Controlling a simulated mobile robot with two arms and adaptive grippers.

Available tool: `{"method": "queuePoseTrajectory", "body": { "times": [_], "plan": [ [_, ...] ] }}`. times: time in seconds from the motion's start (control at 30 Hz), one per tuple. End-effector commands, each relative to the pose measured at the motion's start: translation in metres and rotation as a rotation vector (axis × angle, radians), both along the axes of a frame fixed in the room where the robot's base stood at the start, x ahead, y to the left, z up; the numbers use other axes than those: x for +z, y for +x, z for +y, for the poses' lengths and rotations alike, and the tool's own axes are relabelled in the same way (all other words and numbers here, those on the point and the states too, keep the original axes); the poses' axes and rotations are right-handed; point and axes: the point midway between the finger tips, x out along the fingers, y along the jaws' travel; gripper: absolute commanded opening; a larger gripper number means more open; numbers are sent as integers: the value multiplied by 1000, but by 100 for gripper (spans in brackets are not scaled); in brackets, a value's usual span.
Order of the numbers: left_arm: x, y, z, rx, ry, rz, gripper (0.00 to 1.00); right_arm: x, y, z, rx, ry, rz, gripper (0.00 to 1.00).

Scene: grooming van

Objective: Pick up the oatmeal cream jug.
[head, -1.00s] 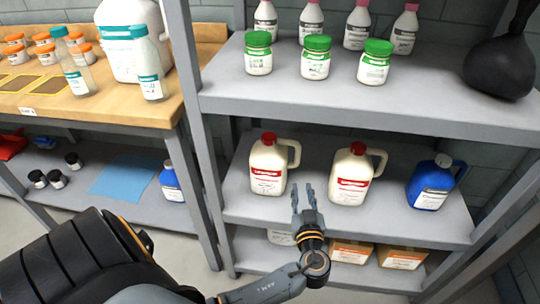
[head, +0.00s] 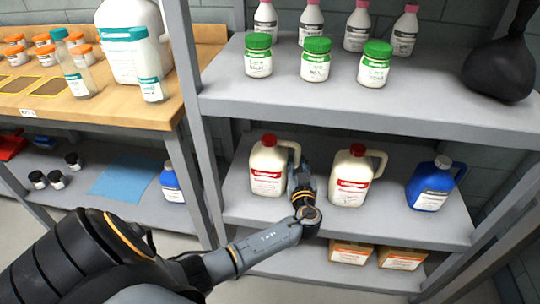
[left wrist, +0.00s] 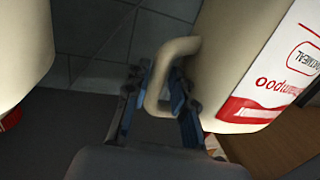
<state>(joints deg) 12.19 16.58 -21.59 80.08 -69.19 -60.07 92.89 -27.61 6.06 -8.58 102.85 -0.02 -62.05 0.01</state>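The oatmeal jug (head: 268,172) is cream with a red cap and a red-and-white label, and stands upright on the middle shelf, left of a similar cream jug (head: 350,178). In the left wrist view the oatmeal jug (left wrist: 245,65) appears upside down, its label partly reading "oatmeal". My left gripper (head: 301,172) is at its handle, on the jug's right side. In the left wrist view the fingers of my left gripper (left wrist: 160,88) are apart, one on either side of the handle (left wrist: 154,92); firm contact does not show. My right gripper is not in view.
The second cream jug stands close to the right of my left gripper. A blue jug (head: 432,185) stands further right. The upper shelf (head: 420,112) with green-lidded jars (head: 316,60) is above. Boxes (head: 350,252) sit on the lower shelf.

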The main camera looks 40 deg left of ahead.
Motion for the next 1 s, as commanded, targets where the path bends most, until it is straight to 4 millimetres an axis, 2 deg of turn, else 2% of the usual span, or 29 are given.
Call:
{"method": "queuePoseTrajectory", "body": {
  "times": [0.13, 0.17, 0.27, 0.57, 0.73, 0.9, 1.0],
  "plan": [
    [0, 0, 0, -1, 0, 0, 24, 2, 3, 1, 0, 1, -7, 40],
    [0, 0, 0, -1, 0, 0, 20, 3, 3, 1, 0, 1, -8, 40],
    [0, 0, -1, -1, 0, 0, 0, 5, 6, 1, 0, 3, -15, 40],
    [1, 0, -1, -1, -1, -1, 0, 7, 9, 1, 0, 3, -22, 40],
    [8, 0, -1, -1, -1, -2, 0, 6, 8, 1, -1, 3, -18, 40],
    [36, 0, -1, -1, -5, -7, 0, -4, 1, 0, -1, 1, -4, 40],
    [58, -17, -14, -3, -5, -5, 0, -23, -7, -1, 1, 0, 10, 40]
  ]
}}
